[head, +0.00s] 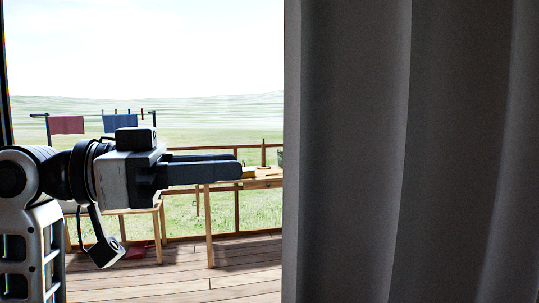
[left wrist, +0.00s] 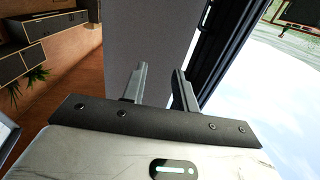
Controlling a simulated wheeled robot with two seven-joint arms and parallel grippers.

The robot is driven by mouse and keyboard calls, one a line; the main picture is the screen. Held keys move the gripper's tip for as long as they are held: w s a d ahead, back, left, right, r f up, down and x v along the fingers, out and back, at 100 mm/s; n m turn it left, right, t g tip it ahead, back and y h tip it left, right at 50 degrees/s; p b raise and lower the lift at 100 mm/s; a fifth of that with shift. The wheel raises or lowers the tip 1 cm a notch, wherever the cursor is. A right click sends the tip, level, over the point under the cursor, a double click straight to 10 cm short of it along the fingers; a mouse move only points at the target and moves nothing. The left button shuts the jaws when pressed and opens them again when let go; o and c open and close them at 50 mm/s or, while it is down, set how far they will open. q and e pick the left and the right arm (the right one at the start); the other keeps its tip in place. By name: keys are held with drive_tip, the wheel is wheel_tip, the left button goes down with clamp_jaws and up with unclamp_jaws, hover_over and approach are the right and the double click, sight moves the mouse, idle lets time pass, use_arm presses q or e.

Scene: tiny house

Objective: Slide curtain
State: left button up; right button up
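The dark grey curtain (head: 400,150) hangs in vertical folds and fills the right half of the head view. Its left edge hangs straight down beside the bright outdoor view. In the left wrist view, the curtain (left wrist: 148,35) shows as a grey panel beyond the fingers. My left gripper (head: 240,171) is left of the curtain edge, with its fingers pointing right toward it. A gap shows between fingertips and curtain in the head view. In the left wrist view, the two fingers (left wrist: 159,70) are apart with nothing visibly held. My right gripper is not in view.
Behind the glass are a wooden deck (head: 180,282), a railing, a wooden table (head: 262,183) and a laundry rack with cloths (head: 67,125). A dark window frame (left wrist: 222,50) runs right of the gripper in the left wrist view.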

sight(271, 165)
use_arm(q)
drive_tip(key=x, duration=0.6)
drive_tip(key=shift+d+p, duration=0.25)
drive_tip(key=shift+p, duration=0.15)
clamp_jaws()
drive_tip(key=shift+w, duration=0.1)
